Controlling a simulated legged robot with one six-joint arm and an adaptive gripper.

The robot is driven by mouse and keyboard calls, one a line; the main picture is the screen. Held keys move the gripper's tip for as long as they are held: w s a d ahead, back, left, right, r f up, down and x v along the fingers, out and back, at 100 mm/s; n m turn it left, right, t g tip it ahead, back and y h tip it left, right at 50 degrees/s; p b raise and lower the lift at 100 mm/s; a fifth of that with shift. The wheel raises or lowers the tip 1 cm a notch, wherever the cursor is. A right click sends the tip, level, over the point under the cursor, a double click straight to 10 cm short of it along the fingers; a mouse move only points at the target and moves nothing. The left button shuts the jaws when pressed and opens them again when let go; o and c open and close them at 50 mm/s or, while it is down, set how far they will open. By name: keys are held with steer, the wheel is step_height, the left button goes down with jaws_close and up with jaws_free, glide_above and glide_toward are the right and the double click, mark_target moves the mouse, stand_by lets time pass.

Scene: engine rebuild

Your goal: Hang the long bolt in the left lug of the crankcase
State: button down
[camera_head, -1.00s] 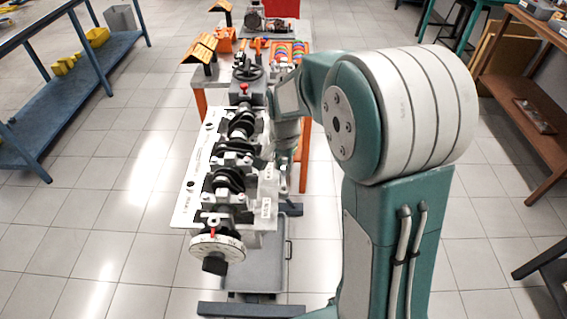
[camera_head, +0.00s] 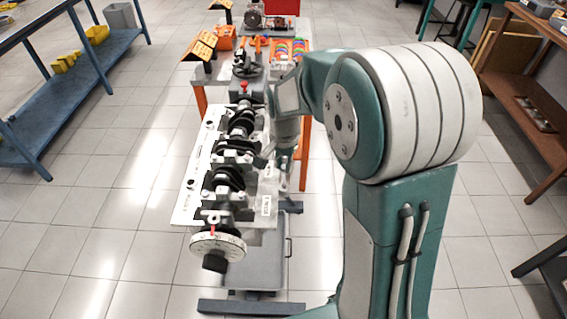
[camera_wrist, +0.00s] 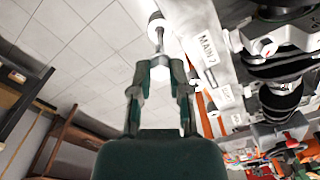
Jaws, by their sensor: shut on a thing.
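The crankcase (camera_head: 190,200), with its crankshaft, lies lengthwise on a stand in the head view. Its labelled side also fills the upper right of the wrist view (camera_wrist: 225,70). My gripper (camera_head: 283,165) is beside the crankcase's right side in the head view. In the wrist view my gripper (camera_wrist: 160,72) is shut on a slim metal piece, seemingly the long bolt (camera_wrist: 158,38). The bolt extends from the fingertips toward the top of the picture, apart from the labelled side there. I cannot make out the left lug clearly, and the bolt is too small to tell in the head view.
A white dial wheel (camera_head: 218,245) is at the crankcase's near end. A bench (camera_head: 290,75) with orange parts and coloured rings stands beyond it. A blue shelf (camera_head: 75,90) is at left, a brown shelf (camera_head: 530,110) at right.

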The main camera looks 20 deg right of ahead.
mark_target(284, 186)
steer(key=shift+f, duration=3.45)
stand_by(2.0)
steer(key=c, duration=0.8)
jaws_free()
steer(key=shift+c, duration=0.2)
steer(key=shift+r, duration=1.5)
steer(key=o, duration=0.6)
steer(key=shift+c, duration=0.2)
